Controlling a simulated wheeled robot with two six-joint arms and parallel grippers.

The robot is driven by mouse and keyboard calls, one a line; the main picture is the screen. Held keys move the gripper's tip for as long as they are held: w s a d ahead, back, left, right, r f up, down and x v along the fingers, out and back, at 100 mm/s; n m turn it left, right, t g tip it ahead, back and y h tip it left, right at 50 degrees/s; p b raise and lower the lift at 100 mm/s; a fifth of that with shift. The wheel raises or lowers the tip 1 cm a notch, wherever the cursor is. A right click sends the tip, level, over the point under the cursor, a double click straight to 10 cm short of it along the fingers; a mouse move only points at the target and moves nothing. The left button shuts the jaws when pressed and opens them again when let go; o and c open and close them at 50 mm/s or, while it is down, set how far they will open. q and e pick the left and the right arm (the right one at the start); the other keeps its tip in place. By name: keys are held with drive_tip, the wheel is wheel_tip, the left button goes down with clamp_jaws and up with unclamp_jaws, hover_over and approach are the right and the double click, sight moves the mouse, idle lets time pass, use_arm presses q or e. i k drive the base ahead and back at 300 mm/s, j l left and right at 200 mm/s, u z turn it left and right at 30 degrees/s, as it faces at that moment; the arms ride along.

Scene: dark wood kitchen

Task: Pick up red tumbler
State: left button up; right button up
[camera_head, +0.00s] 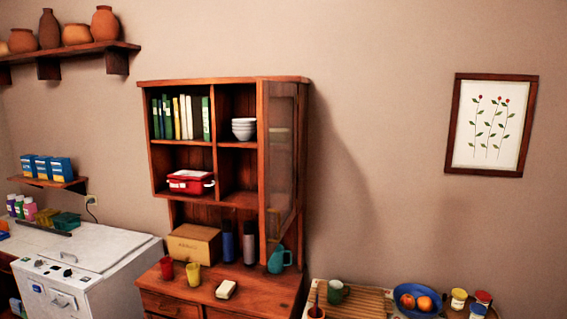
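The red tumbler (167,268) stands upright on the wooden top of the cabinet (265,295), near its left edge. A yellow tumbler (193,274) stands close to its right. Neither of my grippers shows in the head view, so nothing is seen touching the red tumbler.
The open glass door (281,160) juts forward above. A white appliance (92,262) stands to the left.

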sight(167, 269)
drive_tip(key=i+j, duration=0.35)
drive_tip(key=i+j+z, duration=0.15)
drive_tip(key=i+j, duration=0.25)
drive_tip(key=j, duration=0.15)
drive_tip(key=i+j, duration=0.35)
drive_tip(key=i+j+z, duration=0.2)
drive_tip(key=i+j, duration=0.55)
